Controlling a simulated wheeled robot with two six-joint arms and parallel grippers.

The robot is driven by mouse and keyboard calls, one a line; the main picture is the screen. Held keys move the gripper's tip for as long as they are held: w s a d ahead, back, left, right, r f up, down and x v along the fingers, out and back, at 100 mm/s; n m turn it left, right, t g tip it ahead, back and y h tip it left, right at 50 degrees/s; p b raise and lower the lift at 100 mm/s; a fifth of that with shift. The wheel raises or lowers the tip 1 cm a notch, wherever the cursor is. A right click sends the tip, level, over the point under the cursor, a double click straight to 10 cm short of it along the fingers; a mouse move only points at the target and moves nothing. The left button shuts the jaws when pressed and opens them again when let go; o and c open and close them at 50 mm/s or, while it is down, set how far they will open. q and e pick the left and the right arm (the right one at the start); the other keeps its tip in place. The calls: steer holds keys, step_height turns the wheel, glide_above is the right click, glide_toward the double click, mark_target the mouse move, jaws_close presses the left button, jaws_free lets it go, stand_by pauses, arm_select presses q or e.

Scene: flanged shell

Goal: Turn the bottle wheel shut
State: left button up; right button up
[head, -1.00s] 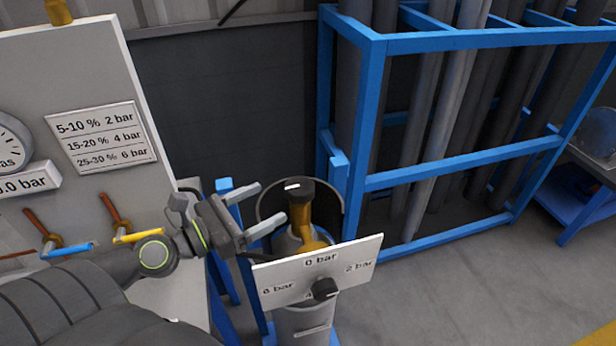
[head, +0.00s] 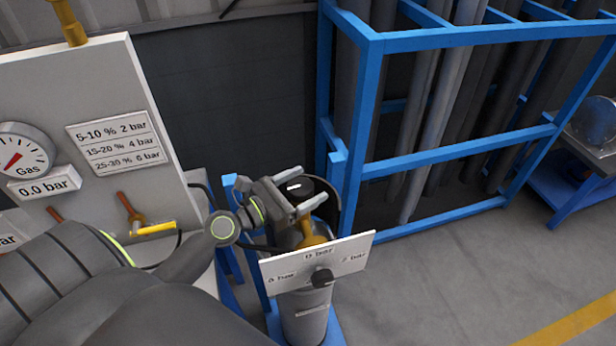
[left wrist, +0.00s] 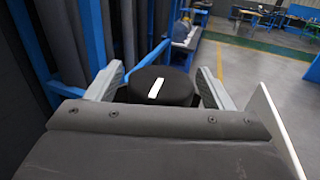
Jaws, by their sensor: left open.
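The bottle wheel (head: 308,188) is a black round knob with a white mark on top. It sits on the brass valve (head: 313,232) of the grey gas bottle (head: 305,318). My left gripper (head: 306,187) is open, with one finger on either side of the wheel. In the left wrist view the wheel (left wrist: 160,88) stands between the two grey fingers (left wrist: 160,85), and a gap shows on at least the right side. Contact cannot be told. My right gripper is not in view.
A white plate (head: 345,253) marked in bar, with a black knob (head: 322,277), stands just in front of the valve. A gas panel (head: 90,85) with a gauge is at left. A blue rack (head: 450,152) with grey pipes is behind right. Floor at right is clear.

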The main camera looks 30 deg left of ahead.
arm_select(q)
steer(key=shift+w+d, duration=0.25)
steer(key=shift+w, duration=0.4)
